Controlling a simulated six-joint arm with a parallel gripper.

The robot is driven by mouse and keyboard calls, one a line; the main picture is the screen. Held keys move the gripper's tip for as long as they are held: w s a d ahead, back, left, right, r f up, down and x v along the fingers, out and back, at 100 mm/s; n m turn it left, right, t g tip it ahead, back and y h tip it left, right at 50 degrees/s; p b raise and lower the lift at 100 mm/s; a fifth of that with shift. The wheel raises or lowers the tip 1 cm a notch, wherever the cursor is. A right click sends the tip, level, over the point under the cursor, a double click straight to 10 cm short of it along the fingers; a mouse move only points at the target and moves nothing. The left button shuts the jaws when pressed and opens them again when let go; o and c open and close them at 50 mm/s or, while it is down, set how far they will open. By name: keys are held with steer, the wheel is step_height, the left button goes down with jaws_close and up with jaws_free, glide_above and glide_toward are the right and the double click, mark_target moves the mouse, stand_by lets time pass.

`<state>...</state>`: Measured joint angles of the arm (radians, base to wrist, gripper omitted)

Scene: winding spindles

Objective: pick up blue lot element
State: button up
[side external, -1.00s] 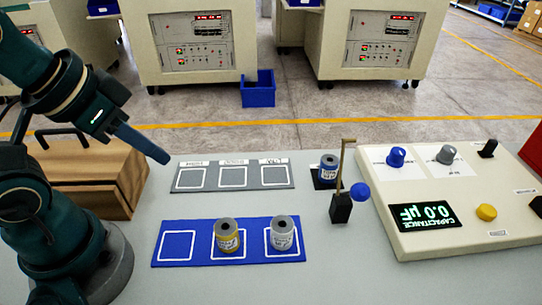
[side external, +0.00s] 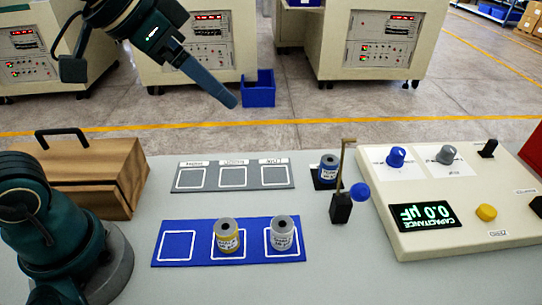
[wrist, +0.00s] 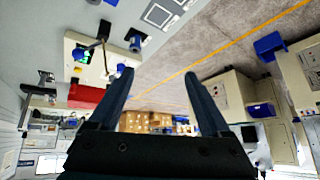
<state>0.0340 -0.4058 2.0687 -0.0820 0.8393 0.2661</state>
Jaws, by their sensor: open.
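The blue lot element (side external: 328,168) is a small upright cylinder with a blue band and a grey top.
A yellow-banded element (side external: 227,238) and a white element (side external: 282,238) stand on the blue tray (side external: 176,232); its left square is empty. The grey tray (side external: 233,163) is empty. A brass-coloured post (side external: 342,170) with a blue ball stands close to the blue element. A capacitance panel (side external: 465,185) lies right.

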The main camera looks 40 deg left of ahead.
steer(key=w+d+m, duration=0.2)
steer(key=w+d, duration=0.1)
steer(key=w, duration=0.5)
steer(key=m+g+h, duration=0.1)
steer(key=g+h, duration=0.1)
glide_above(328, 160)
steer(key=s+a, duration=0.1)
steer(key=a, duration=0.2)
step_height(328, 160, down, 10)
steer(key=shift+m+g, duration=0.4)
steer(key=shift+g, duration=0.4)
steer(key=f, duration=0.2)
steer(key=d+f, duration=0.1)
steer(key=f, duration=0.1)
steer(key=d+f, duration=0.1)
steer(key=f, duration=0.2)
steer(key=shift+s, duration=0.1)
steer(key=shift+y, duration=0.3)
steer(key=shift+x, duration=2.45)
steer(key=shift+d, duration=0.15)
steer(key=shift+c, duration=0.3)
jaws_close()
steer(key=shift+r, duration=0.1)
